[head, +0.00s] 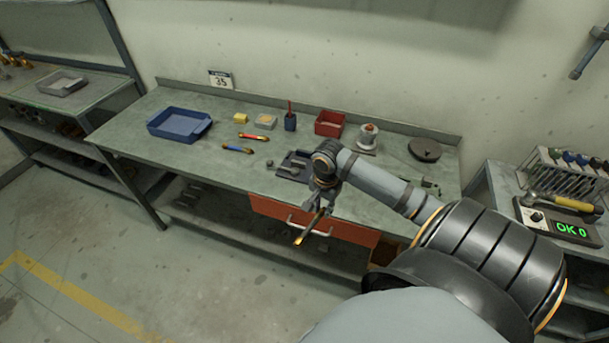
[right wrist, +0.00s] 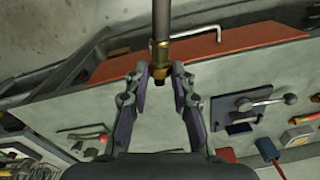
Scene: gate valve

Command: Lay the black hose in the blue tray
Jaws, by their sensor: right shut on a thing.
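The blue tray (head: 172,134) sits at the left end of the workbench and looks empty. My right gripper (head: 318,206) is out in front of the bench, by the red drawer front, well to the right of the tray. It is shut on the black hose (head: 309,228), which tilts down to a brass end in the head view. In the right wrist view, the hose (right wrist: 182,18) runs up out of the frame, and its brass fitting (right wrist: 158,62) is between the fingers (right wrist: 160,78). My left gripper is not in view.
The red drawer front (head: 278,212) has a pale handle. Bare bench lies right of the tray.

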